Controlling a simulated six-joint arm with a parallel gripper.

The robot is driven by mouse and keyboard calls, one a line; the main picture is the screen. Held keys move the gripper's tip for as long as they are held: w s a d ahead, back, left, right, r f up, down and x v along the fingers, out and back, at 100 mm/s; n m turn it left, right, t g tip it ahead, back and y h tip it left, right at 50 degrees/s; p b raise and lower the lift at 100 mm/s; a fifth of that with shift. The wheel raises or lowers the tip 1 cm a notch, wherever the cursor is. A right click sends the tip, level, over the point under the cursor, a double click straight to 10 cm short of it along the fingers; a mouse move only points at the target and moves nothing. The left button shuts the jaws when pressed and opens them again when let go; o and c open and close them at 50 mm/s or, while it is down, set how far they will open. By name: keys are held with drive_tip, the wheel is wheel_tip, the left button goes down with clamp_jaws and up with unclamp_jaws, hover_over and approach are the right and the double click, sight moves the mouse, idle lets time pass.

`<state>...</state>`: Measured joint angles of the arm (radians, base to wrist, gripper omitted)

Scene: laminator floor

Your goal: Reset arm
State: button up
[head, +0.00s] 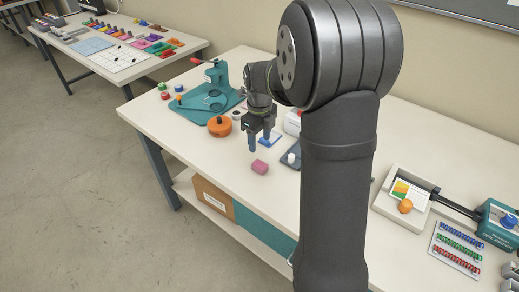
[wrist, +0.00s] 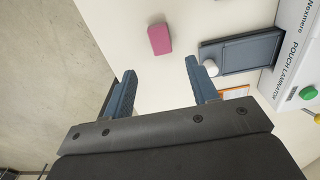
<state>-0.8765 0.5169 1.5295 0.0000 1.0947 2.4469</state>
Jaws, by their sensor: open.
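My gripper (head: 261,147) hangs fingers-down above the white workbench (head: 170,109), with my arm reaching over the bench from the front. In the wrist view the two blue fingers of my gripper (wrist: 158,85) are wide apart with nothing between them. A pink block (head: 260,167) lies on the bench close to the gripper. In the wrist view the pink block (wrist: 159,39) lies beyond the fingertips, apart from them.
A teal press (head: 208,100) and an orange round container (head: 220,126) stand left of the gripper. A pouch laminator (wrist: 297,60) and a dark tray (wrist: 232,55) are to its right. A light tray (head: 395,212) and a teal coil machine (head: 497,222) stand farther right.

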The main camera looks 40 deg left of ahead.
sight(259, 164)
drive_tip(key=shift+r, duration=0.55)
wheel_tip(259, 164, down, 13)
drive_tip(key=shift+r, duration=0.2)
wheel_tip(259, 164, up, 3)
drive_tip(key=shift+f, duration=0.15)
drive_tip(key=shift+r, duration=0.65)
drive_tip(key=shift+f, duration=0.1)
